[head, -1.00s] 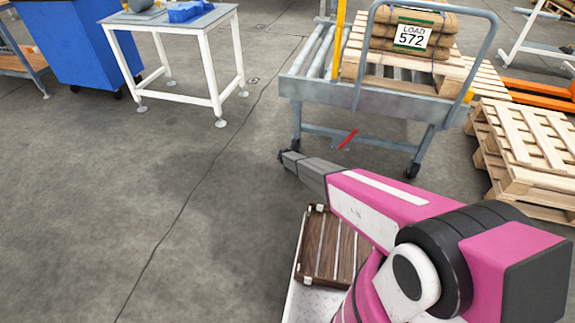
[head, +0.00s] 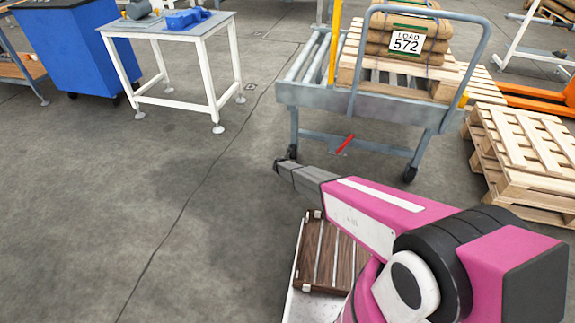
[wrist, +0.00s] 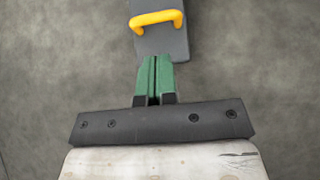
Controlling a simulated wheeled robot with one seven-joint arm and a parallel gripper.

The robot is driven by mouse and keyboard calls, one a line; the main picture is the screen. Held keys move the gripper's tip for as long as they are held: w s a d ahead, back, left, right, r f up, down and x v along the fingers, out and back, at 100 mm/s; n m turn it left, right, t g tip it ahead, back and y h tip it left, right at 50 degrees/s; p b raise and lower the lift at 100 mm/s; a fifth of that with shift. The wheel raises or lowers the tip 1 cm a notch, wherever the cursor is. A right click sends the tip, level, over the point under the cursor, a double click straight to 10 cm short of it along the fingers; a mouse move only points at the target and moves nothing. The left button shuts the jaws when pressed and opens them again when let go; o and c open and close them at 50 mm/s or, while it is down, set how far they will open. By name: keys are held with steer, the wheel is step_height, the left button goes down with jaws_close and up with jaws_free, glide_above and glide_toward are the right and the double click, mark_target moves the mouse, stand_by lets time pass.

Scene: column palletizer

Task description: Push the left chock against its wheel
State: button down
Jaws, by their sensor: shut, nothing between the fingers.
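In the wrist view, a dark grey chock (wrist: 163,44) with a yellow handle (wrist: 157,19) lies on the floor at the top of the picture. My gripper (wrist: 153,60) has two green fingers held together, pointing at the chock's near end. The fingertips overlap that end in the picture; I cannot tell whether they touch it. In the head view, my arm reaches toward the trolley's left wheel (head: 291,152), with its dark end just below that wheel. The chock and fingers cannot be made out there. The trolley's right wheel (head: 409,173) shows farther right.
The trolley (head: 370,105) has rollers and carries a pallet of sacks (head: 405,40). A red pedal (head: 345,143) sits low between its legs. Stacked pallets (head: 525,150) stand at right. A white-legged table (head: 185,40) and blue bin (head: 75,45) stand at left. Floor at left is clear.

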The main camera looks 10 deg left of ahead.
steer(key=v, duration=0.9)
steer(key=shift+s+r, duration=0.2)
